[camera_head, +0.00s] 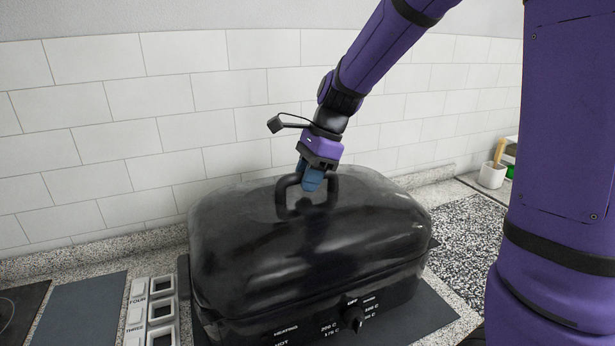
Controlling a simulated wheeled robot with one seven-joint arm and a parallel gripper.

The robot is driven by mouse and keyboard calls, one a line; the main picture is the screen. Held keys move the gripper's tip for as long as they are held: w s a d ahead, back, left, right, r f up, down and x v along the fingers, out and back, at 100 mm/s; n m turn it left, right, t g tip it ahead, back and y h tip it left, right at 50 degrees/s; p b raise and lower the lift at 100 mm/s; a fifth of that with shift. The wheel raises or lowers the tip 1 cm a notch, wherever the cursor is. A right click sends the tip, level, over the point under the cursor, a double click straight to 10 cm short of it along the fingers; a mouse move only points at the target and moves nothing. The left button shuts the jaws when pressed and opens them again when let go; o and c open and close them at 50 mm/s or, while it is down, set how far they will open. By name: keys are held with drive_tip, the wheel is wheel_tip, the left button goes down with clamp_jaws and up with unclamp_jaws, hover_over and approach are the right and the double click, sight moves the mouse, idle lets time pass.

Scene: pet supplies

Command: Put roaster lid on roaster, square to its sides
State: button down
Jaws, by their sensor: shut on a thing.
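The roaster lid (370,218) is a glossy black dome with an arched handle (283,196) on top. My gripper (311,186) is above the lid and is shut on the handle, its blue fingertips at the top of the arch. The black roaster (285,328) is directly under the lid, with a knob (352,318) and white lettering on its front. The lid covers the top of the roaster and looks roughly in line with its sides. I cannot tell whether the rim touches all round. The roaster's back side is hidden.
A dark mat (425,312) lies under the roaster. Left of it are a white holder with square openings (160,312) and a dark grey board (80,310). A white cup (491,175) stands at the far right. A tiled wall (110,130) closes off the back.

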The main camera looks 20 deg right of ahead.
drive_tip(key=c, duration=0.8)
unclamp_jaws()
drive_tip(key=v, duration=1)
drive_tip(key=shift+d+r, duration=0.2)
drive_tip(key=shift+r, duration=0.15)
drive_tip(key=s+d+n+t+h, duration=0.1)
drive_tip(key=s+n, duration=0.5)
drive_tip(key=s, duration=0.1)
drive_tip(key=s+n+t+h, duration=0.2)
drive_tip(key=s+n, duration=0.4)
drive_tip(key=s, duration=0.2)
drive_tip(key=s+d+n+t+h, duration=0.1)
drive_tip(key=s+n+t, duration=0.1)
drive_tip(key=s+n, duration=0.4)
drive_tip(key=shift+s+d, duration=0.2)
drive_tip(key=shift+s, duration=0.3)
drive_tip(key=shift+s+d, duration=0.2)
drive_tip(key=shift+s, duration=0.3)
